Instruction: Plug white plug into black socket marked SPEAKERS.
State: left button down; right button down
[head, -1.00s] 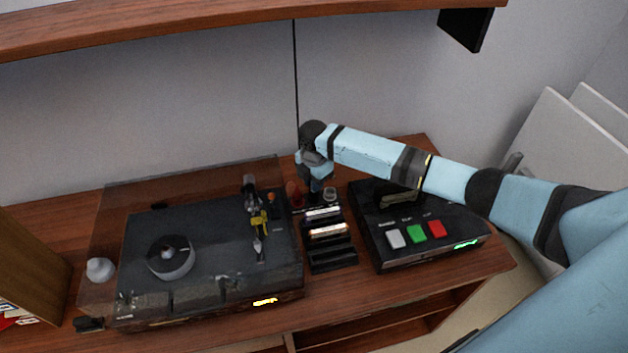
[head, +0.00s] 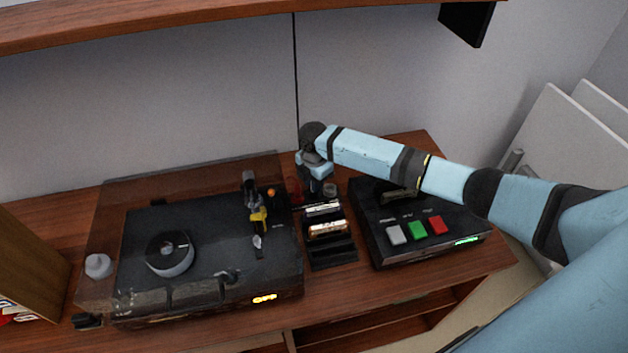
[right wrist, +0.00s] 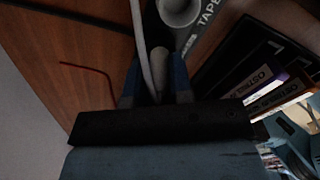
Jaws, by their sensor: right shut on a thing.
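My right gripper (head: 316,184) points down behind the small cassette rack. In the right wrist view its blue fingers (right wrist: 156,84) are shut on the white plug (right wrist: 159,62), a pale rounded body. A white cable (right wrist: 139,38) runs up beside it. A round grey ring-like piece (right wrist: 177,10) and a grey strip lettered TAPE (right wrist: 208,14) are just beyond the fingers. I cannot make out a black socket marked SPEAKERS in either view; the area below the gripper is dark and partly hidden. My left gripper is not in view.
A record player (head: 205,262) with a clear lid stands to the left. The rack (head: 330,243) holds several cassettes. A black box (head: 443,240) with white, green and red buttons stands to the right. A shelf (head: 220,22) hangs above. Bare wood shows along the table's front edge.

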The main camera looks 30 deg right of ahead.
jog(key=shift+f, duration=0.35)
dwell(0.4)
jog(key=c, duration=0.5)
grip_release()
jog(key=shift+c, duration=0.2)
jog(key=shift+r, duration=0.1)
notch_tip(320, 180, up, 5)
jog(key=p, duration=0.5)
